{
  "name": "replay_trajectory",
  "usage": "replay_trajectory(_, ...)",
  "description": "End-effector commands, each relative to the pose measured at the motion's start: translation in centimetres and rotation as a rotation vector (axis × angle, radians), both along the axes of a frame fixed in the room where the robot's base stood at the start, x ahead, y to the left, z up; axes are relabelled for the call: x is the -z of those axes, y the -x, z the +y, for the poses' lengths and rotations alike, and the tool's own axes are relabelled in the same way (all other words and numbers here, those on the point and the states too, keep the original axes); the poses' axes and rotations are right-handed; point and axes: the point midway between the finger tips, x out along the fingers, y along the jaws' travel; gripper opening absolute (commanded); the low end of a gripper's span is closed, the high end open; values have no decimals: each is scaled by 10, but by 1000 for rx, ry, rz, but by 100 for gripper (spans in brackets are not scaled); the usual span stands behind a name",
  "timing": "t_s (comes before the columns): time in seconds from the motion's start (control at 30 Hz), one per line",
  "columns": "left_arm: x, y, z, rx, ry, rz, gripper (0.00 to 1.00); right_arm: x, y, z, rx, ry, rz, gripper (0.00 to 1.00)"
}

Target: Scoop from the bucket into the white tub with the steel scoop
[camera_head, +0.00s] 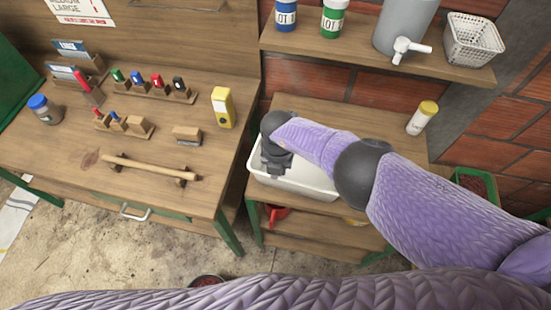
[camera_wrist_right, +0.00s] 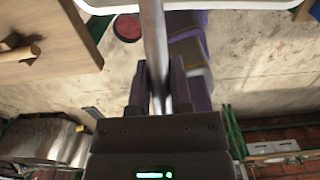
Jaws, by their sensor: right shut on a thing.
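The white tub (camera_head: 312,188) stands on the lower wooden bench, right of the main table. My right gripper (camera_head: 277,163) is over the tub's left part, and my arm hides much of the tub. In the right wrist view, my right gripper (camera_wrist_right: 163,88) is shut on the steel scoop's handle (camera_wrist_right: 153,35). The scoop's bowl is out of that view and hidden in the head view. The tub's white rim (camera_wrist_right: 215,4) crosses the top of the wrist view. A round bucket with dark red contents (camera_head: 207,281) stands on the floor, mostly cut off by my arm; it also shows in the wrist view (camera_wrist_right: 127,28). My left gripper is not in view.
The main table (camera_head: 60,165) holds marker racks, a yellow device (camera_head: 222,107) and a wooden rod (camera_head: 150,167). A shelf above the bench bears jars, a grey tank (camera_head: 402,25) and a white basket (camera_head: 473,40). A yellow-capped bottle (camera_head: 422,118) stands at the bench's right.

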Motion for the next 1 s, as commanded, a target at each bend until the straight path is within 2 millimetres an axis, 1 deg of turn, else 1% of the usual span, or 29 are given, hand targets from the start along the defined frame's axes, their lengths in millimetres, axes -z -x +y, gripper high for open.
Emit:
replay_trajectory(0.03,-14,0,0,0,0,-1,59,-9,1,-3,3,-35,-7,0)
replay_trajectory(0.17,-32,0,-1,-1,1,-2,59,-15,2,-9,5,-167,-42,0)
replay_trajectory(0.2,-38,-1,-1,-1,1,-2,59,-17,3,-15,8,-243,-59,0)
replay_trajectory(0.23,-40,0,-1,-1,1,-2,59,-18,4,-18,10,-307,-80,0)
replay_trajectory(0.3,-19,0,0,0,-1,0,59,-6,6,-25,8,-448,-114,0)
replay_trajectory(0.5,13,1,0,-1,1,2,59,-3,8,-34,3,-646,-164,0)
replay_trajectory(1.0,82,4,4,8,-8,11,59,6,12,-51,1,-920,-232,0)
